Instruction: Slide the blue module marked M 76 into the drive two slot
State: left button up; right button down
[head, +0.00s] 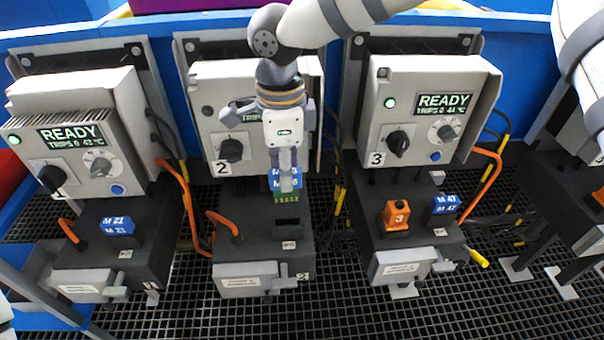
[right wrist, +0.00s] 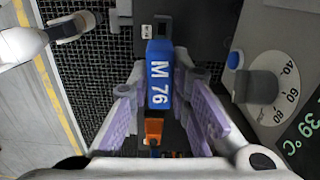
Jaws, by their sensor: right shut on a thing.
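The blue module marked M 76 (head: 285,181) hangs upright in my right gripper (head: 286,166), with its green edge pointing down. In the right wrist view its M 76 face (right wrist: 160,80) shows between the two lilac finger pads of the gripper (right wrist: 163,105). Drive two (head: 205,120) has a dark base box (head: 262,212) in front with an open dark slot (head: 289,228) in its top. The module is above and behind this slot in the head view, apart from it. Drive two's screen is partly hidden behind my right arm. My left gripper is not in view.
Drive one (head: 85,120) stands left with blue module M 21 (head: 118,226) on its base. Drive three (head: 428,100) stands right with blue module M 47 (head: 441,206) and an orange block marked 3 (head: 396,215).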

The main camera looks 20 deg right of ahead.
aim_at(286, 199)
jog(key=shift+w+m, duration=0.15)
jog(key=shift+m, duration=0.15)
jog(key=shift+r, duration=0.1)
jog(key=shift+f, duration=2.95)
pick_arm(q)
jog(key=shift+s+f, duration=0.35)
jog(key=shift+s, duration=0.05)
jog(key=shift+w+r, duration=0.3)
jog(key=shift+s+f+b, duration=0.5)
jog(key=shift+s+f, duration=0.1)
pick_arm(e)
jog(key=shift+f, duration=2.55)
